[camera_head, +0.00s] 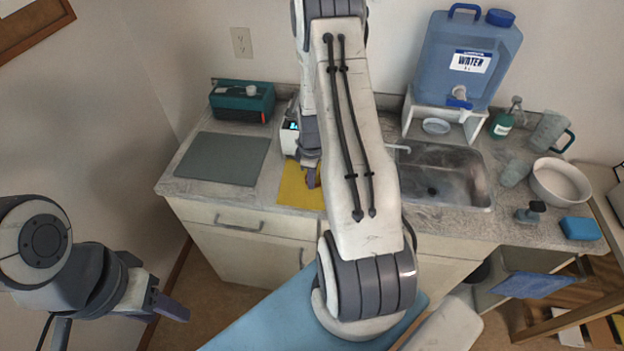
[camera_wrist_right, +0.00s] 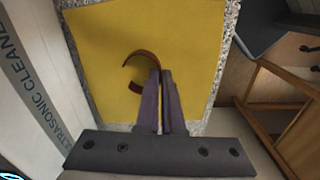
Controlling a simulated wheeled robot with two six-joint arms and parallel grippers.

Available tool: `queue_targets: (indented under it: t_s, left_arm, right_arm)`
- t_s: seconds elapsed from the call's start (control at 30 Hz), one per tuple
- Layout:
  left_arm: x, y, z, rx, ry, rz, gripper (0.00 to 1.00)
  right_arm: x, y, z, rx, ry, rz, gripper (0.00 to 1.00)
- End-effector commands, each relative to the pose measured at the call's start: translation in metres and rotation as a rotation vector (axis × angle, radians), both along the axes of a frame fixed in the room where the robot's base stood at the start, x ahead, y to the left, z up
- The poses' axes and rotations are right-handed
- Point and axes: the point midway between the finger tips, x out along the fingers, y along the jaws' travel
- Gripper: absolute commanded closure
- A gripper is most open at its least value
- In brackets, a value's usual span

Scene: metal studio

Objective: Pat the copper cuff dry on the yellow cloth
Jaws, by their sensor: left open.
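The yellow cloth (camera_head: 295,190) lies on the counter, partly hidden by my right arm in the head view. It fills much of the right wrist view (camera_wrist_right: 195,40). The copper cuff (camera_wrist_right: 139,56), a C-shaped band, is at the tips of my right gripper (camera_wrist_right: 160,74), over or on the cloth. The fingers are nearly together, shut on one side of the cuff. I cannot tell whether the cuff touches the cloth. In the head view my right gripper (camera_head: 312,174) points down at the cloth. My left gripper (camera_head: 164,306) is open and empty, away from the counter.
A white ultrasonic cleaner (camera_wrist_right: 28,90) stands beside the cloth, close to my right gripper. A dark grey mat (camera_head: 222,158) lies to the left, with a teal box (camera_head: 242,103) behind. The sink (camera_head: 447,176), water jug (camera_head: 464,55) and white bowl (camera_head: 560,183) are to the right.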

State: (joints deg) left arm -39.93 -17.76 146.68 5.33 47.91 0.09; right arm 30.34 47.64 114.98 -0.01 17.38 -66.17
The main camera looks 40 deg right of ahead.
Motion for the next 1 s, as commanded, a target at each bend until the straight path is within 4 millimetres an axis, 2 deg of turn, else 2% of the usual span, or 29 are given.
queue_targets:
  t_s: [0.57, 1.0]
  left_arm:
    - [0.0, 0.0, 0.0, 0.0, 0.0, 0.0, 0.5]
    - [0.0, 0.0, 0.017, 0.0, 0.0, 0.0, 0.5]
  right_arm:
    - [0.0, 0.0, 0.001, 0.0, 0.0, 0.0, 1.0]
    - [0.005, -0.008, 0.022, -0.001, -0.001, 0.0, 1.0]
